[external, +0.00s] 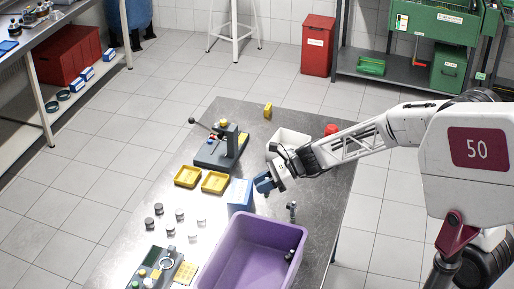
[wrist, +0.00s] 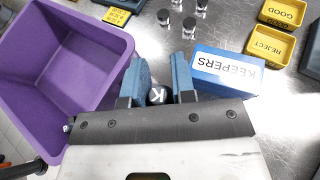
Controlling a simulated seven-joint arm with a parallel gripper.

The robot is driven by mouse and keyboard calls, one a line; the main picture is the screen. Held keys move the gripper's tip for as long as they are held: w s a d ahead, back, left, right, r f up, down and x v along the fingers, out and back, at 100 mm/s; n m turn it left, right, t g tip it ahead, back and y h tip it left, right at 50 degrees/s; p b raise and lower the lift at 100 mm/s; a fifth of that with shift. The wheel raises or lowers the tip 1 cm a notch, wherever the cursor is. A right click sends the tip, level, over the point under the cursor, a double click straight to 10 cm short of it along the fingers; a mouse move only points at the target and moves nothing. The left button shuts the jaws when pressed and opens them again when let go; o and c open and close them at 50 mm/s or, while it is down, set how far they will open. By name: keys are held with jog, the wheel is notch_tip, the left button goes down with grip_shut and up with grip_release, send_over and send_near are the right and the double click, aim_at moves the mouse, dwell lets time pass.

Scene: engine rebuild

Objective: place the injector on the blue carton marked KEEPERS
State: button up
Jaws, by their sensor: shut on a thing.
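The blue carton (external: 240,195) stands on the metal table. Its KEEPERS label shows in the wrist view (wrist: 228,70), just right of my fingers. My gripper (external: 262,185) is beside the carton's upper right side in the external view. In the wrist view my blue fingers (wrist: 160,82) are shut on a small dark round part (wrist: 157,95) with a white letter on it. Most of this part is hidden, so I cannot tell for sure that it is the injector. A small metallic piece (external: 291,209) stands upright on the table to the right of the carton.
Yellow trays marked GOOD (wrist: 283,12) and REJECT (wrist: 270,45) lie beyond the carton. Several small jars (external: 180,215) stand left.

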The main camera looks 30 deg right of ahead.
jog(key=w+a+f, duration=0.1)
jog(key=w+a, duration=0.3)
jog(key=w, duration=0.7)
jog(key=shift+w+a, duration=0.2)
jog(key=shift+a, duration=0.2)
jog(key=shift+f, duration=0.2)
jog(key=shift+f, duration=1.6)
jog(key=shift+f, duration=0.15)
jog(key=o, duration=0.9)
